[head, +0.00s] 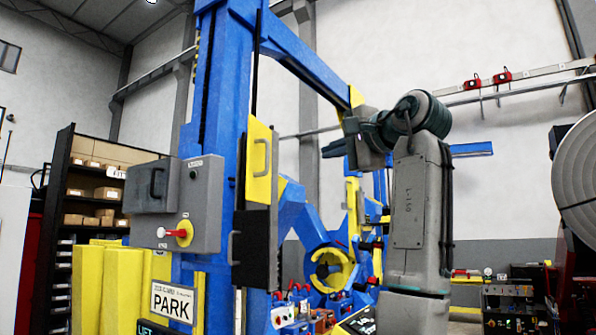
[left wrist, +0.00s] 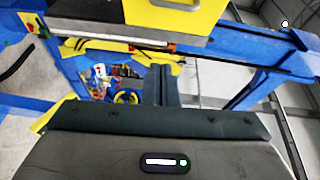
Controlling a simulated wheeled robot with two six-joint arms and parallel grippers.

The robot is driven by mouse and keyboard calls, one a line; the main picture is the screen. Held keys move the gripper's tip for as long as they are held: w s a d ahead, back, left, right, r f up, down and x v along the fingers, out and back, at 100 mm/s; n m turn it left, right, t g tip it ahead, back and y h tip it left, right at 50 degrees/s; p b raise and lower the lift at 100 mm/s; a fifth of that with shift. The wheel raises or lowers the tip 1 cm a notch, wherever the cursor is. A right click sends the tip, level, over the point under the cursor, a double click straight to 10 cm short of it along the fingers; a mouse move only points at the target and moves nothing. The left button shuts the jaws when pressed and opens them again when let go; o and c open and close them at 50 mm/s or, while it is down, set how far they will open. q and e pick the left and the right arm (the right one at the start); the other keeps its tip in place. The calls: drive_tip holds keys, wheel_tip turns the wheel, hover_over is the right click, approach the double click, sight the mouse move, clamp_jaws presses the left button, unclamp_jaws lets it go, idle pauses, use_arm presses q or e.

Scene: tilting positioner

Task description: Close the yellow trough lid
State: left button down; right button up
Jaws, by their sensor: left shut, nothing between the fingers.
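The yellow trough lid (head: 261,140) stands upright against the blue column in the head view, with a handle on its face. A dark grey trough-like box (head: 257,228) with its own handle sits directly below it. In the left wrist view a yellow panel with a handle, apparently the lid (left wrist: 205,12), shows at the top edge, partly cut off. My left gripper (head: 326,151) points left, shut and empty, to the right of the lid and apart from it. Its dark fingers (left wrist: 160,84) also show in the wrist view. My right gripper is not in view.
A grey control box (head: 176,222) with a red and yellow switch is left of the column. The blue positioner frame (head: 219,90) stands upright beside the lid. A blue ring with yellow parts (head: 331,268) is lower behind. Open air lies between my left gripper and the lid.

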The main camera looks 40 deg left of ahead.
use_arm(q)
drive_tip(key=s+r, duration=0.1)
drive_tip(key=p, duration=0.5)
approach(267, 161)
drive_tip(key=w+a+r, duration=0.1)
drive_tip(key=w+a, duration=0.2)
drive_tip(key=w, duration=0.2)
drive_tip(key=s+a, duration=0.1)
drive_tip(key=a+p, duration=0.1)
drive_tip(key=a, duration=0.1)
drive_tip(key=shift+s+f+p, duration=0.15)
drive_tip(key=shift+s+p, duration=0.15)
drive_tip(key=shift+s, duration=0.1)
drive_tip(key=shift+a, duration=0.1)
